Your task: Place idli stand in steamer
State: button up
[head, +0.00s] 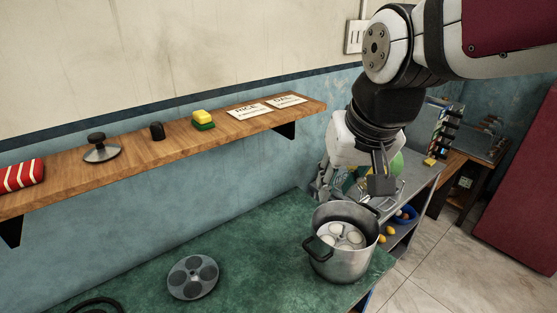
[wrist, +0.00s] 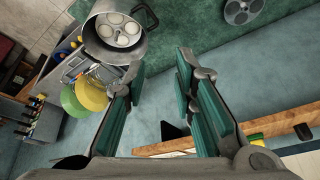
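The steamer is a steel pot (head: 343,267) with dark handles, standing on the green counter at right; it also shows at the top left of the wrist view (wrist: 106,47). A round idli plate with several white idlis (head: 341,236) lies inside it, and the idlis also show in the wrist view (wrist: 119,30). A second grey idli plate (head: 193,277) with dark, empty-looking hollows lies on the counter, left of the pot; it is at the top right in the wrist view (wrist: 243,10). My gripper (head: 352,187) is above and behind the pot. Its fingers are apart and empty (wrist: 160,68).
A wooden wall shelf (head: 180,140) holds a lid (head: 101,151), a dark cylinder (head: 157,132), sponges (head: 203,120) and label cards (head: 265,107). A metal side table (head: 415,180) stands behind the pot. The green counter (head: 255,250) is clear between plate and pot.

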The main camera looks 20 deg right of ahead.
jog(key=s+a+r+n+t, duration=0.1)
jog(key=s+a+n, duration=0.1)
jog(key=s, duration=0.5)
jog(key=shift+a+r+n, duration=0.3)
jog(key=shift+a+r, duration=0.1)
jog(key=shift+a, duration=0.05)
